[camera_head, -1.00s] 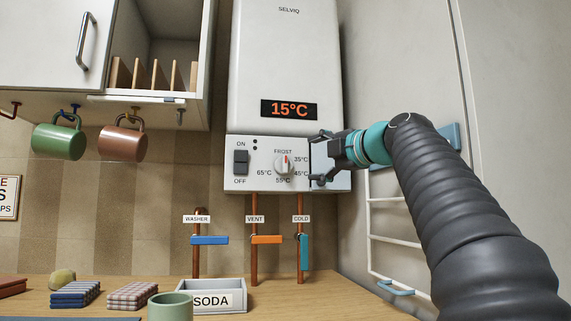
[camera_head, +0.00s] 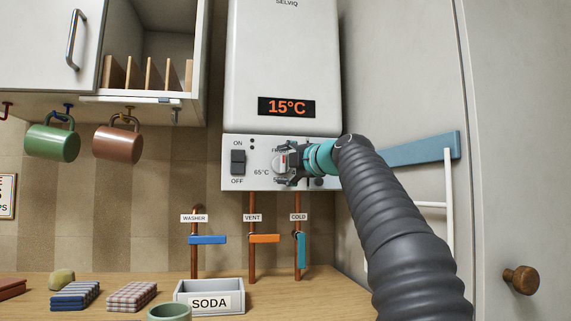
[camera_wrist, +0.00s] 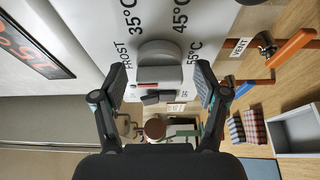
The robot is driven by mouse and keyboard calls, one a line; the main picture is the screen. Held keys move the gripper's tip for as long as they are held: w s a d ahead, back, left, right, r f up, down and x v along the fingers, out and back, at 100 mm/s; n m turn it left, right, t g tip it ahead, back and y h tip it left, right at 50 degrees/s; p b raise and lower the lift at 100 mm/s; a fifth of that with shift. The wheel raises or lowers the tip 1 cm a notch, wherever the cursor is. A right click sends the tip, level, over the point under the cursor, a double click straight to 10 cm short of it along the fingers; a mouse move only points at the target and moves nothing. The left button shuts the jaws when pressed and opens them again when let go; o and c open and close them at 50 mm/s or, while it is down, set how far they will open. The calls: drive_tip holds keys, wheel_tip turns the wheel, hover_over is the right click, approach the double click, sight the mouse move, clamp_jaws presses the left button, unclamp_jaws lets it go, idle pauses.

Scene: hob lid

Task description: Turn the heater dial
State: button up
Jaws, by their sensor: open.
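The heater dial (camera_wrist: 160,68) is a grey-white round knob with a red mark, on the heater's white control panel (camera_head: 262,182). In the head view the dial (camera_head: 282,163) is partly hidden by my gripper (camera_head: 284,162). In the wrist view my gripper (camera_wrist: 160,88) is open, with one finger on each side of the dial. Gaps show between the fingers and the dial, so it is not clasped. The printed labels FROST, 35°C, 45°C and 55°C surround it. The heater display (camera_head: 287,107) reads 15°C.
An ON/OFF switch (camera_head: 238,162) sits left of the dial. Below the heater are pipes with a blue washer lever (camera_head: 207,240), an orange vent lever (camera_head: 265,238) and a teal cold lever (camera_head: 301,250). Mugs hang at the left.

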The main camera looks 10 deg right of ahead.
drive_tip(key=c, duration=1.2)
drive_tip(key=shift+o, duration=0.2)
drive_tip(key=shift+f+b, duration=0.1)
drive_tip(key=shift+b, duration=0.3)
